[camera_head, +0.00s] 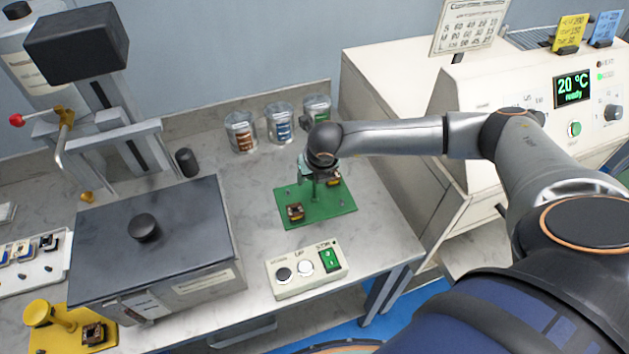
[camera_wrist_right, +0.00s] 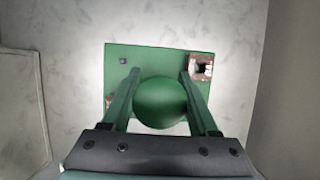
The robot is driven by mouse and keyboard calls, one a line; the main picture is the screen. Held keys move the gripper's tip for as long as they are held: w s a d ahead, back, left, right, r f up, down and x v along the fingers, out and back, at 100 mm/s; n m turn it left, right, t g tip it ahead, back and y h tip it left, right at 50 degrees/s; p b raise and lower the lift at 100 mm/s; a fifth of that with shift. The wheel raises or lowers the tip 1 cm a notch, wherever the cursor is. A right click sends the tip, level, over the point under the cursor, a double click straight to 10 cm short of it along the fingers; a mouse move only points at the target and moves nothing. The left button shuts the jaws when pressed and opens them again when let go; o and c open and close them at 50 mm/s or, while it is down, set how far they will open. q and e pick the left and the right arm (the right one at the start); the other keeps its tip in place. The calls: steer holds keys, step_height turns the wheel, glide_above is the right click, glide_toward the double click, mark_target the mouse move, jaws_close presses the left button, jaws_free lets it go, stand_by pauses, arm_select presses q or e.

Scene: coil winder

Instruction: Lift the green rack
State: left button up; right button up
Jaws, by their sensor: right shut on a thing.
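The green rack (camera_head: 330,209) is a flat green plate on the marble-look bench top in the head view. It bears small dark coils with copper-coloured parts, one at its near left (camera_head: 295,211) and one at its back right (camera_head: 334,178). In the right wrist view the plate (camera_wrist_right: 150,58) lies below a round green knob (camera_wrist_right: 160,102). My right gripper (camera_wrist_right: 160,100) is over the rack, its two fingers on either side of the knob and shut on it. I cannot tell whether the plate touches the bench. My left gripper is not in view.
A button box (camera_head: 306,269) stands in front of the rack. A large dark-lidded box (camera_head: 150,225) is to its left, and three jars (camera_head: 281,122) stand behind. A white oven-like machine (camera_head: 470,100) with a "20 °C ready" display is at the right. Bare bench surrounds the rack.

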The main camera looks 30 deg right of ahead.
jaws_close()
steer(key=shift+r, duration=0.15)
stand_by(0.4)
